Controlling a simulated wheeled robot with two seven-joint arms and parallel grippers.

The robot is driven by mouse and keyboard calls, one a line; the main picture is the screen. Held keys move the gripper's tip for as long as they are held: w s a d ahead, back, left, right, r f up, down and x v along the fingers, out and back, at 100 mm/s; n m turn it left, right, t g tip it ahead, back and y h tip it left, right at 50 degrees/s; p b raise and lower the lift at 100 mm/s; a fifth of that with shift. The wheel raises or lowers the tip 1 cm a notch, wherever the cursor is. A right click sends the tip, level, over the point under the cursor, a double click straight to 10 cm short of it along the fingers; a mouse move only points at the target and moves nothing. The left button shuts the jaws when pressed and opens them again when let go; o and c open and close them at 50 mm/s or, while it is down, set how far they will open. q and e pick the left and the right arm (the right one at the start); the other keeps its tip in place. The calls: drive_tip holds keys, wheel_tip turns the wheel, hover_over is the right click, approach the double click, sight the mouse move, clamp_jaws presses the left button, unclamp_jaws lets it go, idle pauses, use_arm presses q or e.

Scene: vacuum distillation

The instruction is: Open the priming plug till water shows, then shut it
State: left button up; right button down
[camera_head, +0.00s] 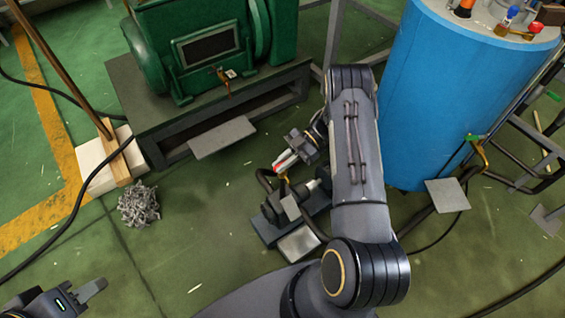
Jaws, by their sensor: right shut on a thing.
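A small dark pump (288,208) stands on a block on the floor, below the green machine in the picture. My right gripper (284,172) reaches down over the top of the pump and is shut on a small part there, which I take to be the priming plug. The fingers hide most of it, and a red and white strip shows at the gripper. I cannot make out any water at the plug. My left gripper (92,290) is at the bottom left, far from the pump.
A green machine (205,50) sits on a dark frame at the back. A blue tank (450,100) stands at the right. Grey wire scrap (139,205) and a pale block (100,160) with a leaning pole are at the left.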

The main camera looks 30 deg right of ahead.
drive_tip(key=shift+a, duration=0.1)
drive_tip(key=c, duration=1.5)
unclamp_jaws()
drive_tip(key=p+v, duration=0.1)
drive_tip(key=v, duration=0.7)
